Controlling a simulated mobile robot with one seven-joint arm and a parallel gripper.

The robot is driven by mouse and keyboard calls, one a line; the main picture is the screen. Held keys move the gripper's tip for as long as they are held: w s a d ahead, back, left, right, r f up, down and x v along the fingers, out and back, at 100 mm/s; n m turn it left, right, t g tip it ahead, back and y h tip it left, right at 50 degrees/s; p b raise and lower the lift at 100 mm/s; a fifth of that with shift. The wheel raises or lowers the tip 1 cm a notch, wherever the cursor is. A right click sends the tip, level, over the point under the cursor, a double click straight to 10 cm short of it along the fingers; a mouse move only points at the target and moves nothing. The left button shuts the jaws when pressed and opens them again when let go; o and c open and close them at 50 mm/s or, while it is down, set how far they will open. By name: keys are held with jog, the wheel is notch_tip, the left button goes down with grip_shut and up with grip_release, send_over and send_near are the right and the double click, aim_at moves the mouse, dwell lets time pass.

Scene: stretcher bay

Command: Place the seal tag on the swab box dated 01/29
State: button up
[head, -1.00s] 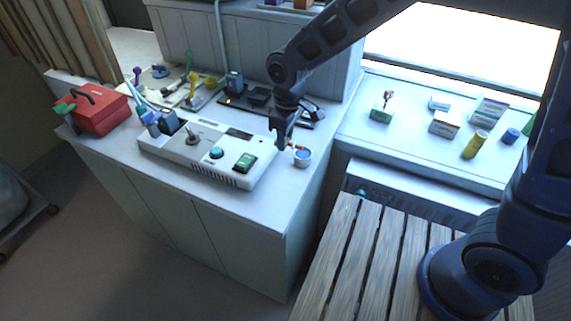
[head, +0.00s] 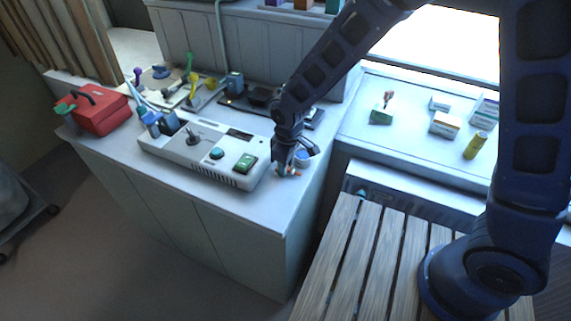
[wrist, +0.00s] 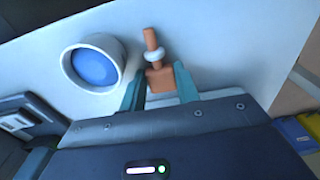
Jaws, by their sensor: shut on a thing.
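An orange-brown piece with a short stem and a pale ring, which looks like the seal tag (wrist: 160,79), sits between the fingers of my gripper (wrist: 158,72) in the wrist view. My gripper (head: 286,168) is shut on it, low over the front right corner of the white counter in the head view. Small cartons stand on the right counter: a green-and-white box (head: 380,117) with a reddish-brown piece on top, a white-and-orange box (head: 445,124), a small white box (head: 439,104) and a striped box (head: 486,108). No date is legible, so I cannot tell which is 01/29.
A white cup with a blue inside (wrist: 94,64) stands beside my gripper; it also shows in the head view (head: 302,158). A white console (head: 205,153) is just left. A yellow cylinder (head: 475,146) stands near the cartons. A red toolbox (head: 100,112) is far left.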

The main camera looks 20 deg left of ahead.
aim_at(288, 168)
jog(key=o, duration=0.7)
jog(key=shift+f, duration=0.1)
jog(key=shift+o, duration=0.2)
notch_tip(288, 168, up, 12)
jog(key=shift+d, duration=0.3)
